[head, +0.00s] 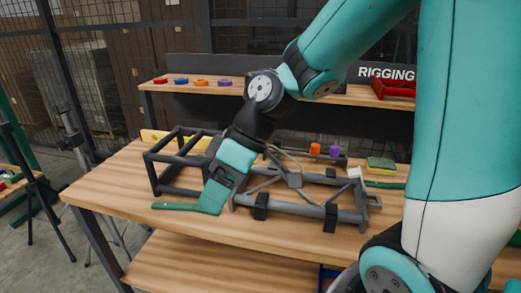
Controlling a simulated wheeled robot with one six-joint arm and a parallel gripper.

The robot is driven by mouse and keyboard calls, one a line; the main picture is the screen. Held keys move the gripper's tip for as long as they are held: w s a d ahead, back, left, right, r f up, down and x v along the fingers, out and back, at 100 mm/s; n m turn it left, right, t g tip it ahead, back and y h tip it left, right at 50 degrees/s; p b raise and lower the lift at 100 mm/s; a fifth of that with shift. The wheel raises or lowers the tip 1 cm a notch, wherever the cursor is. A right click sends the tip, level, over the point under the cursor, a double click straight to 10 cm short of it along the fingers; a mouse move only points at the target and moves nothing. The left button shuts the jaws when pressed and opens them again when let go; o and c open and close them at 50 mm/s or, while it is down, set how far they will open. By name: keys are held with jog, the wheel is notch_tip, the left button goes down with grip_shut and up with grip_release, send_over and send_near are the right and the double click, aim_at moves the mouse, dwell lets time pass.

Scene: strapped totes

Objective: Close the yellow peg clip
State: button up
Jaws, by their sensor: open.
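My gripper (222,182) hangs at the end of my arm over the front left of the dark metal frame (345,217) on the wooden workbench. It is open, but its fingertips are small and hard to make out. A dark green flat piece (175,206) lies at or just below it; I cannot tell whether they touch. An orange peg-like piece (315,149) and a purple one (334,151) stand behind the frame. A yellow strip (153,136) shows behind the frame's left end. I cannot make out a yellow peg clip for certain; my arm hides part of the frame.
A yellow and green sponge-like block (380,164) lies at the back right of the bench. The back shelf (160,85) holds small red, blue, orange and purple pieces and a red bin (394,87). The bench's front left (110,190) is clear.

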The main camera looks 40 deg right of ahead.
jog(key=w+d+f+t+y+p, duration=0.1)
jog(key=w+d+f+t, duration=0.15)
jog(key=d, duration=0.65)
jog(key=w+d+f+t+p, duration=0.1)
jog(key=w+d+t, duration=0.25)
jog(key=d, duration=0.55)
jog(key=w+d+f+t+y+p, duration=0.1)
jog(key=w+d+f+t+p, duration=0.2)
jog(key=d, duration=0.6)
jog(key=shift+m+t, duration=0.4)
jog(key=shift+t, duration=0.1)
jog(key=x, duration=0.3)
jog(key=p+x, duration=0.1)
jog(key=x, duration=0.7)
jog(key=shift+w+a+r, duration=0.1)
jog(key=shift+r, duration=0.25)
jog(key=shift+r+h, duration=0.1)
jog(key=shift+h, duration=0.2)
jog(key=c, duration=0.8)
